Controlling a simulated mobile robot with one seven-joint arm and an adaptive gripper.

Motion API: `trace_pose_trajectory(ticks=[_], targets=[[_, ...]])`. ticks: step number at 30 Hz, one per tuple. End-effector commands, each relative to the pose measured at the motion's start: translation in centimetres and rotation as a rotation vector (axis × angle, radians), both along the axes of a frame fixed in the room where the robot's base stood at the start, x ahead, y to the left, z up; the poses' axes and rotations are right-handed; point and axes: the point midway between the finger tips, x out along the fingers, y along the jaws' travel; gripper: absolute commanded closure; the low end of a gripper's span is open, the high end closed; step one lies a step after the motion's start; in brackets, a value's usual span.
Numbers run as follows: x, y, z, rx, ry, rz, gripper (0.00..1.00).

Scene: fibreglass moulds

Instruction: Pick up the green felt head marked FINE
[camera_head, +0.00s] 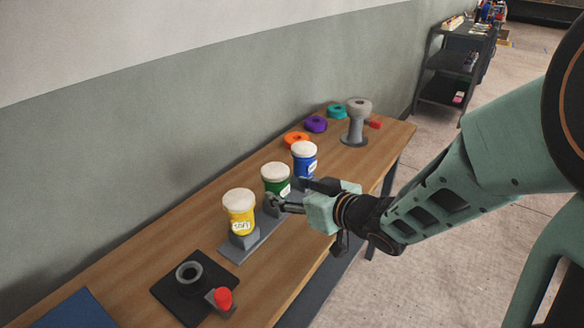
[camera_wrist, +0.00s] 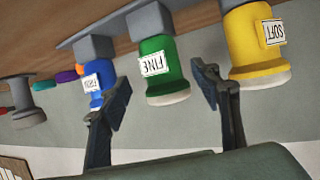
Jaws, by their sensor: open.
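The green felt head (camera_head: 276,180) stands upright on a grey holder, between a yellow head (camera_head: 239,212) and a blue head (camera_head: 304,160). All three have white felt tops. In the wrist view, which looks upside down, the green head (camera_wrist: 162,70) shows its label FINE, the yellow head (camera_wrist: 256,45) shows SOFT, and the blue head (camera_wrist: 95,88) has a label too small to read surely. My gripper (camera_head: 275,199) is open and empty, close to the green head. In the wrist view its fingers (camera_wrist: 163,95) stand either side of the green head, apart from it.
The wooden table (camera_head: 150,262) runs along the wall. A black plate (camera_head: 168,296) with a grey ring and a red knob (camera_head: 223,298) lies at the near end. Orange, purple and teal rings (camera_head: 316,124) and a grey spool stand (camera_head: 355,125) are at the far end.

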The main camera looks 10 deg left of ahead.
Motion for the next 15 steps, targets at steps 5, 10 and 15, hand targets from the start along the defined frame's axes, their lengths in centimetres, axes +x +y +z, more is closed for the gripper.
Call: trace_pose_trajectory(ticks=[5, 10, 15], targets=[[0.8, 1.1, -0.5, 0.0, 0.0, 0.001, 0.42], [2.2, 3.2, -1.1, 0.0, 0.001, 0.002, 0.42], [3.4, 4.4, -1.7, 0.001, 0.001, -0.002, 0.42]])
